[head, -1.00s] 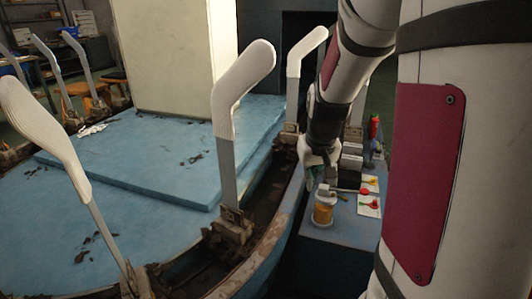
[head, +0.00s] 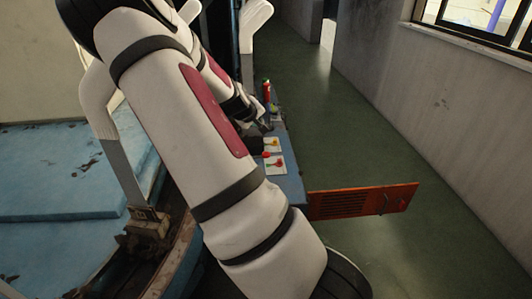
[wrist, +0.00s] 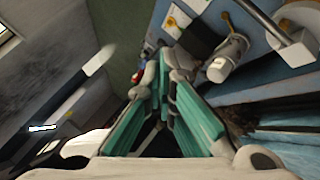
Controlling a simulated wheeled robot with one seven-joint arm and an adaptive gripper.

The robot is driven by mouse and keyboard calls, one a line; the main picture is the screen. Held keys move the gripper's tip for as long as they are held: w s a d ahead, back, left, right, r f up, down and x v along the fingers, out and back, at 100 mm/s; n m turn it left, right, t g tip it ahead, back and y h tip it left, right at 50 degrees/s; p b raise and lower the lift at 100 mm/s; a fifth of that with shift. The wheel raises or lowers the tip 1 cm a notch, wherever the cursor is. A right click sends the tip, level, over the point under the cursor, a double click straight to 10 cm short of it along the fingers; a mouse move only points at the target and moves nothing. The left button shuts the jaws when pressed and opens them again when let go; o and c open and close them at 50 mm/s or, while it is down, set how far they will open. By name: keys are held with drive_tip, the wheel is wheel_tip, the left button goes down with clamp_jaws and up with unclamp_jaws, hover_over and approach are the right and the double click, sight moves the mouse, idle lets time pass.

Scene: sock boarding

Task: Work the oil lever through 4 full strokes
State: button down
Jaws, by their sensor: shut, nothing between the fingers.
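My gripper (wrist: 165,70) shows in the wrist view with its teal-lined fingers close together at the tips and nothing held. In the head view my arm hides most of it, near the blue side bench. A pale cylinder with a small knob at its end (wrist: 230,55) lies just right of the fingertips in the wrist view, apart from them. I cannot tell for sure whether this is the oil lever's pump. A grey metal bar with a square end (wrist: 290,45) is farther right; I cannot tell whether it is the oil lever.
The blue bench (head: 290,188) carries cards with red and yellow-green pieces (head: 273,160) and a red bottle-like object (head: 266,90). An orange-red door panel (head: 360,201) sticks out from the bench. A white sock form (head: 98,100) stands at left. The green floor (head: 340,120) is clear.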

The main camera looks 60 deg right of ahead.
drive_tip(key=shift+f, duration=0.15)
drive_tip(key=f+b, duration=0.2)
drive_tip(key=f, duration=0.1)
drive_tip(key=f+b, duration=0.5)
drive_tip(key=shift+s+d+f, duration=0.3)
drive_tip(key=shift+s, duration=0.1)
idle(1.1)
drive_tip(key=shift+f+b, duration=0.35)
